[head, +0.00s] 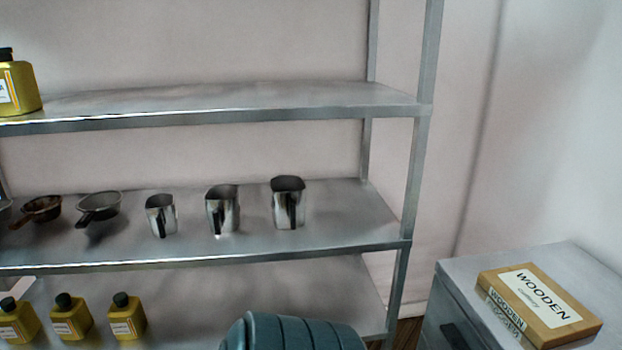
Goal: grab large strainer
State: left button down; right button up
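On the left of the middle shelf are strainers with handles. A grey mesh strainer (100,205) has a dark handle pointing to the lower left. To its left is a brown strainer (42,208), also with a handle to the lower left. Another round thing (4,210) is cut off by the left picture edge, so I cannot tell what it is. I cannot tell which strainer is the large one. Neither of my grippers shows in the head view.
Three metal jugs, at left (161,216), middle (222,210) and right (288,203), stand on the middle shelf (345,225). Yellow bottles (72,317) stand below, another (17,85) above. A ribbed teal thing (292,333) is in front. A box marked WOODEN (540,305) lies on a grey cabinet (455,275).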

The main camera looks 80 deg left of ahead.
aim_at(102, 205)
jog(key=u, duration=3.9)
jog(key=i+j, duration=0.15)
jog(key=i, duration=0.35)
jog(key=i+j+u, duration=0.1)
jog(key=i, duration=0.45)
